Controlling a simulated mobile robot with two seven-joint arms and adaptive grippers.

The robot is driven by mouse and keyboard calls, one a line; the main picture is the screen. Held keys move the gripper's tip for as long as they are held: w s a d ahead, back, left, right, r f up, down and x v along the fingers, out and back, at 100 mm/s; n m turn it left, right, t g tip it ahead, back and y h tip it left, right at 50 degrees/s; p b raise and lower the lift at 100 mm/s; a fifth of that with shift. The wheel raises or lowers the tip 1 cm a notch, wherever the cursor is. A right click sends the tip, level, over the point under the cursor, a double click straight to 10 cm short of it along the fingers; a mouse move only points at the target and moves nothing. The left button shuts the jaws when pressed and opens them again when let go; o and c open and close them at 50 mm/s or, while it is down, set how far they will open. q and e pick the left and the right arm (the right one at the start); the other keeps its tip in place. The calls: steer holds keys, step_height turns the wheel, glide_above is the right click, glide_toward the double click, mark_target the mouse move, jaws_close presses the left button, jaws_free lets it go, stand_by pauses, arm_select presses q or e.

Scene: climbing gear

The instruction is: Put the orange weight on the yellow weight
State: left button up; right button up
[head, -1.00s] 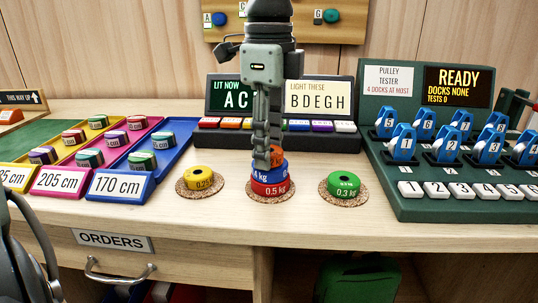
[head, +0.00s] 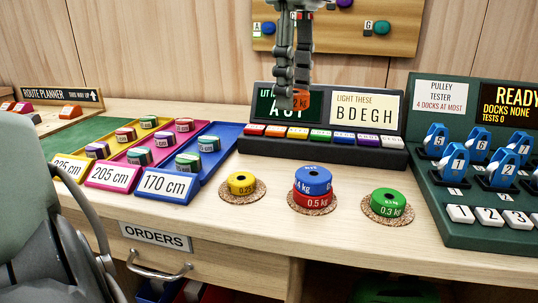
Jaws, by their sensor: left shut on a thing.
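My left gripper (head: 292,98) points down, shut on the orange weight (head: 301,100), and holds it in the air above the blue weight. The orange weight is partly hidden by the fingers. The yellow weight (head: 242,184) lies on a round cork mat (head: 257,195), to the left of and below the gripper, with nothing on it. The blue weight (head: 313,179) sits on the red 0.5 kg weight (head: 316,202) on the middle cork mat. My right gripper is not in view; a grey arm part of mine shows at the lower left.
A green 0.3 kg weight (head: 387,202) lies on the right mat. Behind stands the letter panel (head: 322,152) with coloured buttons. The pulley tester (head: 463,120) is at the right. Coloured trays (head: 213,162) with small discs are at the left. Table between trays and mats is clear.

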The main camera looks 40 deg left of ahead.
arm_select(q)
steer(key=s+a+f+m+b, duration=0.1)
steer(key=s+a+m, duration=0.1)
steer(key=s+a, duration=0.45)
steer(key=s+a+f+m, duration=0.2)
steer(key=s+a, duration=0.2)
steer(key=s, duration=0.5)
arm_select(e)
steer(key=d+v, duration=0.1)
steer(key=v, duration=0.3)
arm_select(q)
steer(key=p, duration=0.4)
glide_above(241, 177)
step_height(241, 177, down, 6)
steer(key=shift+s+f, duration=0.1)
steer(key=shift+f, duration=2.1)
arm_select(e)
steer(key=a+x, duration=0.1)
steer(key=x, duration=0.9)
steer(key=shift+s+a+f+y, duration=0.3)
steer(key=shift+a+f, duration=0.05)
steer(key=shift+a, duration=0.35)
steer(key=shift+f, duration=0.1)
arm_select(q)
steer(key=shift+f, duration=0.1)
